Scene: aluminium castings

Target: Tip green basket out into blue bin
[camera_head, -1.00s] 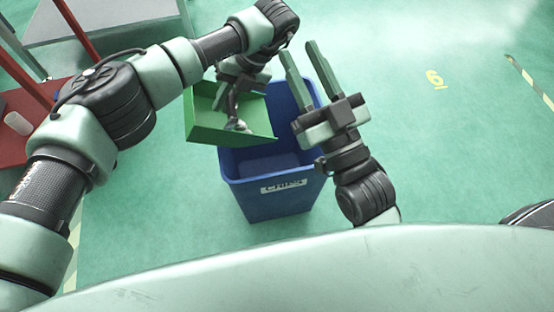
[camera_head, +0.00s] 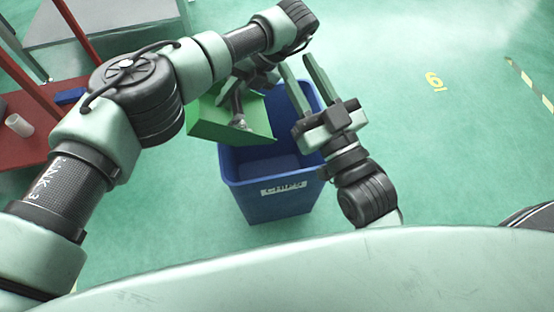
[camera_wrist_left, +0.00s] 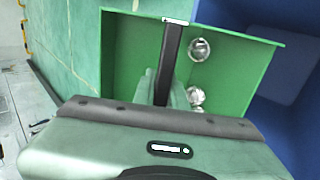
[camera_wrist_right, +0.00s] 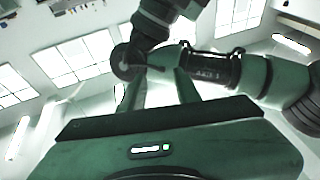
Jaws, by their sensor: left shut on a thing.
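The green basket (camera_head: 212,126) is held tilted over the left rear part of the open blue bin (camera_head: 262,204). My left gripper (camera_head: 238,104) is shut on the basket's dark handle bar, which also shows in the left wrist view (camera_wrist_left: 169,62). In that view, a few shiny metal castings (camera_wrist_left: 199,50) lie inside the green basket (camera_wrist_left: 235,72), some partly hidden behind my gripper. The visible floor of the blue bin looks empty. My right gripper (camera_head: 300,72) is open and empty above the bin's right side; its spread fingers show in the right wrist view (camera_wrist_right: 160,90).
A red table (camera_head: 22,150) at the left carries a white cylinder (camera_head: 19,125) and a blue object (camera_head: 70,96). A grey-topped stand (camera_head: 105,22) is at the back left. The green floor to the right, marked with a yellow number (camera_head: 433,80), is clear.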

